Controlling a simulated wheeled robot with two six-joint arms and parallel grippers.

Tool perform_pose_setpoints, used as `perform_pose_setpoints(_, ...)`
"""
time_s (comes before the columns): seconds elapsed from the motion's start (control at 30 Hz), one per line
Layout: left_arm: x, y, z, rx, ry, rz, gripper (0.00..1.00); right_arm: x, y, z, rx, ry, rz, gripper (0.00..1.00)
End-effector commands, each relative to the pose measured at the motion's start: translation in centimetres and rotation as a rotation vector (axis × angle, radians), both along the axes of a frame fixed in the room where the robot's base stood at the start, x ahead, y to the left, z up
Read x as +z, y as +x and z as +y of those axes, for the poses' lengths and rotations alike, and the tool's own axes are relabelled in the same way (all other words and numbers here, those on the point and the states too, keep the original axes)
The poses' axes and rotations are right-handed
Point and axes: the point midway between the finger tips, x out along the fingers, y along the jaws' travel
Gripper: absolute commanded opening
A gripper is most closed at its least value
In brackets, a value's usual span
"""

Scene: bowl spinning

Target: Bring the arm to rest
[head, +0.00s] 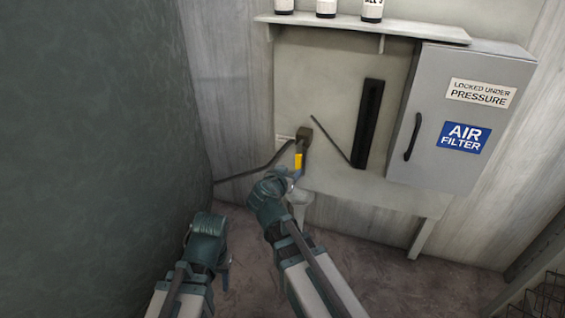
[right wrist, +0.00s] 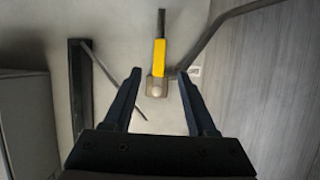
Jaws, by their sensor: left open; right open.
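My right gripper (head: 290,182) is near the wall panel in the head view, beside a lever with a yellow grip (head: 298,161). The right wrist view shows that gripper (right wrist: 158,80) with its fingers apart and nothing held. The yellow-banded lever (right wrist: 159,57) and its grey mount lie beyond the fingertips, roughly midway between them. I cannot tell the exact gap, but no contact shows. My left gripper (head: 225,272) hangs low at the left in the head view, away from the panel. Its fingers are mostly hidden by its wrist.
A grey cabinet (head: 462,115) with "AIR FILTER" and "LOCKED UNDER PRESSURE" signs is mounted at the right. A black slotted strip (head: 370,123) is on the panel. A shelf (head: 360,24) with bottles is above. A dark green surface (head: 90,130) fills the left. Open floor lies below.

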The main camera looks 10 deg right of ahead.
Motion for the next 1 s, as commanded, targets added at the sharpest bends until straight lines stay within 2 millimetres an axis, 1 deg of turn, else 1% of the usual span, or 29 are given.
perform_pose_setpoints(0.17, 0.3, 0.0, 0.0, 0.000, 0.000, 0.000, 0.50, 0.0, -0.3, 0.1, -0.001, -0.001, 0.021, 0.57)
perform_pose_setpoints(0.27, 1.5, 0.0, 0.0, -0.002, 0.000, 0.000, 0.50, -0.5, -1.9, 0.7, 0.004, -0.006, 0.126, 0.57)
perform_pose_setpoints(0.37, 3.5, 0.0, 0.0, -0.004, 0.001, 0.000, 0.50, -1.7, -5.2, 2.2, 0.042, -0.011, 0.343, 0.57)
perform_pose_setpoints(0.4, 4.3, 0.0, 0.0, -0.005, 0.001, 0.000, 0.50, -2.4, -6.9, 3.2, 0.076, -0.010, 0.450, 0.57)
perform_pose_setpoints(0.47, 5.3, 0.0, 0.0, -0.007, 0.001, 0.001, 0.50, -3.3, -9.5, 4.7, 0.144, -0.007, 0.608, 0.57)
perform_pose_setpoints(0.5, 5.9, 0.0, 0.0, -0.008, 0.001, 0.002, 0.50, -3.8, -11.2, 5.8, 0.197, -0.003, 0.704, 0.57)
perform_pose_setpoints(0.57, 6.6, 0.0, 0.0, -0.009, 0.002, 0.001, 0.50, -4.3, -13.6, 7.4, 0.284, 0.003, 0.834, 0.57)
perform_pose_setpoints(0.6, 7.1, 0.0, 0.1, -0.010, 0.002, 0.001, 0.50, -4.5, -15.1, 8.4, 0.347, 0.008, 0.912, 0.57)
perform_pose_setpoints(0.67, 7.8, 0.0, 0.1, -0.011, 0.002, 0.002, 0.50, -4.6, -17.4, 9.9, 0.445, 0.019, 1.020, 0.57)
perform_pose_setpoints(0.7, 8.3, 0.0, 0.1, -0.011, 0.002, 0.002, 0.50, -4.5, -18.9, 10.9, 0.512, 0.024, 1.085, 0.57)
perform_pose_setpoints(0.83, 9.7, 0.0, 0.1, -0.013, 0.003, 0.001, 0.50, -3.7, -23.6, 13.9, 0.755, 0.048, 1.273, 0.57)
perform_pose_setpoints(0.87, 10.5, 0.0, 0.1, -0.014, 0.003, 0.002, 0.50, -3.0, -23.9, 14.2, 0.778, 0.051, 1.287, 0.57)
perform_pose_setpoints(0.9, 11.5, 0.0, 0.1, -0.013, 0.002, 0.002, 0.50, -1.9, -23.6, 14.0, 0.766, 0.049, 1.279, 0.57)
perform_pose_setpoints(1.0, 13.6, 0.0, 0.1, -0.012, 0.002, 0.003, 0.50, 0.2, -23.5, 14.0, 0.763, 0.049, 1.277, 0.57)
